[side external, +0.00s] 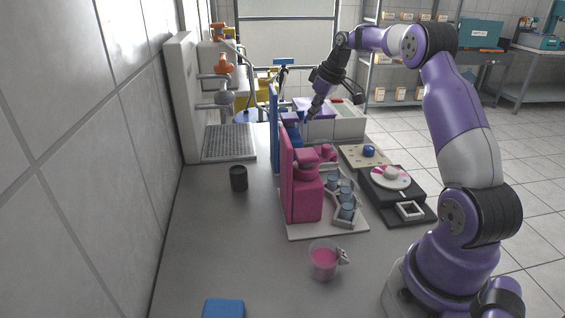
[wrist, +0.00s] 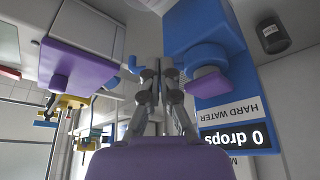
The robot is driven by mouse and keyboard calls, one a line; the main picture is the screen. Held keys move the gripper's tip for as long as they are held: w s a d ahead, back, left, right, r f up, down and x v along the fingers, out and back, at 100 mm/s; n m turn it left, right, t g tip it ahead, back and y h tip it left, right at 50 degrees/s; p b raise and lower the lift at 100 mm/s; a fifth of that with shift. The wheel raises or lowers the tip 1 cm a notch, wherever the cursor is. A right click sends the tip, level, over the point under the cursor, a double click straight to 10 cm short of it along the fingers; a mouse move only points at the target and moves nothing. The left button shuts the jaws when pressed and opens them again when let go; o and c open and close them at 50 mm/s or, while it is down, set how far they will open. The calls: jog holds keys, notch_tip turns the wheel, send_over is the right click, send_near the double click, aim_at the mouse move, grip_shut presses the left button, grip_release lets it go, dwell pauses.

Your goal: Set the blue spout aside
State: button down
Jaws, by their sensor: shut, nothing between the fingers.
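My gripper (side external: 314,110) is at the back of the table, close to the blue station (side external: 275,128), with its fingers pointing down. In the wrist view the fingers (wrist: 161,66) are together with nothing between them. The blue station (wrist: 192,25) there carries a rounded blue part (wrist: 206,57) with a purple block, right of the fingers and apart from them. A small blue hooked piece (wrist: 138,64) shows just left of the fingertips. I cannot tell for sure which of these is the spout. In the side view the pink station hides much of the blue one.
The pink station (side external: 303,200) with a rack of small cups stands in front. A cup of pink liquid (side external: 323,262), a black cup (side external: 238,178) and a black device with a round dish (side external: 390,178) are nearby. The table's left front (side external: 200,250) is mostly clear.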

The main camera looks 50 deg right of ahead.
jog(key=v, duration=0.7)
jog(key=shift+r, duration=0.2)
jog(key=shift+s, duration=0.1)
jog(key=s+a+r, duration=0.1)
jog(key=a+r, duration=0.1)
jog(key=a, duration=0.6)
jog(key=a+r, duration=0.3)
jog(key=a, duration=0.6)
jog(key=s+a+f, duration=0.3)
jog(key=s+a, duration=0.2)
jog(key=s, duration=0.2)
jog(key=s+a+f+t, duration=0.1)
jog(key=s+a+f, duration=0.3)
jog(key=s, duration=0.3)
jog(key=shift+s+a, duration=0.2)
jog(key=shift+a, duration=0.2)
jog(key=shift+f, duration=0.15)
